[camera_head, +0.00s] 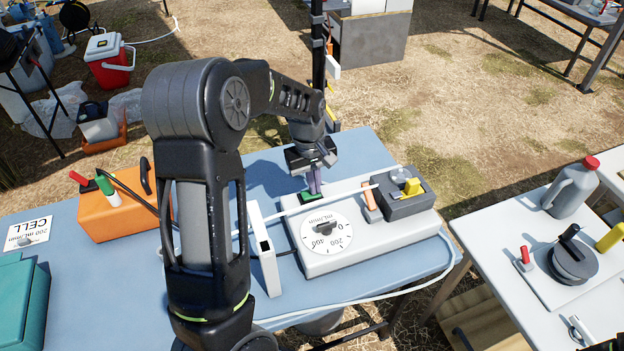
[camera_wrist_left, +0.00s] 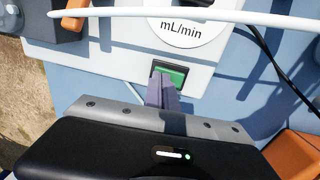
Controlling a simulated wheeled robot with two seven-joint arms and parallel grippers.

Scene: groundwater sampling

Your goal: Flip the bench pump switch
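The bench pump is a pale box (camera_head: 375,237) on the blue table, with a round mL/min dial (camera_head: 327,233) on top. Its switch (camera_head: 307,197) is a small green rocker in a dark frame near the box's far left corner. The switch also shows in the left wrist view (camera_wrist_left: 172,74), just beyond my fingertips. My left gripper (camera_head: 315,190) points down at the switch with its fingers together and nothing seen between them. In the left wrist view the fingertips (camera_wrist_left: 161,82) overlap the switch's lower left part; I cannot tell whether they touch it.
White tubing (camera_head: 345,191) crosses above the pump beside a grey pump head (camera_head: 397,204) with a yellow latch (camera_head: 413,186). A white upright panel (camera_head: 264,255) stands left of the pump. An orange case (camera_head: 110,219) stands further left. A second table (camera_head: 490,235) is at right.

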